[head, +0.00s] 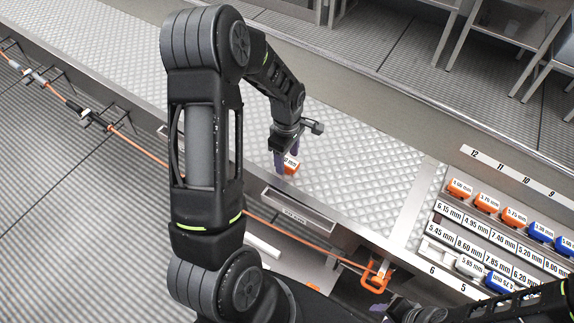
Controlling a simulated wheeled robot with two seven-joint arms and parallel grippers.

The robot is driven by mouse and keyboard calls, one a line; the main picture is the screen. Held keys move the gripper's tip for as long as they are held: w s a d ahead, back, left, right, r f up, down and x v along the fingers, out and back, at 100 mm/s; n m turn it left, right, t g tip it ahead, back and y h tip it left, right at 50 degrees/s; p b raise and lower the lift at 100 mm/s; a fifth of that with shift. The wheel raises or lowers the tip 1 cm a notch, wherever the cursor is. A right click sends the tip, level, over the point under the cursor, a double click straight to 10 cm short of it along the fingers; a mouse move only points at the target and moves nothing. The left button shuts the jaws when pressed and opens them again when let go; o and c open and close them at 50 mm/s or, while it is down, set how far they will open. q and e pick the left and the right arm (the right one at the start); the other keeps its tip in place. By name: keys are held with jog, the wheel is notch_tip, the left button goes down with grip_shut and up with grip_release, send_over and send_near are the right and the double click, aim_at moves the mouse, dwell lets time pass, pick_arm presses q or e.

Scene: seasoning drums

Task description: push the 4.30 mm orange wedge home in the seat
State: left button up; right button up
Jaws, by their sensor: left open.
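An orange wedge (292,168) with a white label sits on the quilted metal surface; only the end of the label, "mm", reads clearly. My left gripper (287,157) is open, pointing down, with its purple fingers right at the wedge and partly covering it. Whether the fingers touch the wedge is unclear. The seat under or around the wedge is hidden at this angle, so I cannot tell how deep the wedge sits. My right gripper (388,308) is at the bottom edge, partly cut off, and its fingers are too unclear to judge.
A rack (438,228) at the right holds several labelled orange, blue, white and grey wedges under a numbered strip (520,172). An orange clamp-like handle (376,274) is below. The quilted surface right of the wedge is clear.

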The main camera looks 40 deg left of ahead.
pick_arm(q)
grip_shut()
dwell(0.6)
